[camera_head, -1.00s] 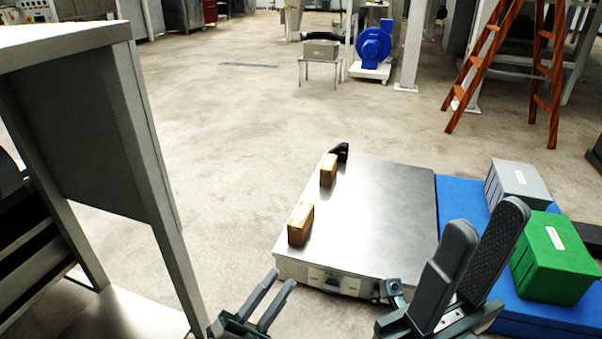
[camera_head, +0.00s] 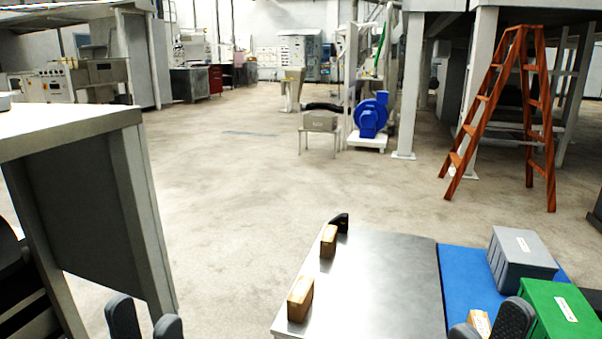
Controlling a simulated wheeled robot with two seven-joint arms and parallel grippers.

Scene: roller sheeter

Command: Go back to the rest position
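My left gripper (camera_head: 145,322) is low at the bottom left, with only its two dark fingertips in view. They are apart with nothing visible between them. My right gripper (camera_head: 490,325) is at the bottom right, its fingertips apart. A wooden block (camera_head: 480,322) shows between these fingertips in the picture, seemingly beyond them on the blue mat (camera_head: 455,275); its lower part is cut off. Two more wooden blocks, one nearer (camera_head: 300,298) and one farther (camera_head: 328,241), stand on the left edge of the silver-topped unit (camera_head: 385,280). Both arms are otherwise out of view.
A grey box (camera_head: 520,262) and a green box (camera_head: 560,315) stand on the blue mat at right. A pale table-like frame (camera_head: 140,200) stands at left. An orange ladder (camera_head: 535,120) and a blue blower (camera_head: 370,118) are farther off. The floor between is clear.

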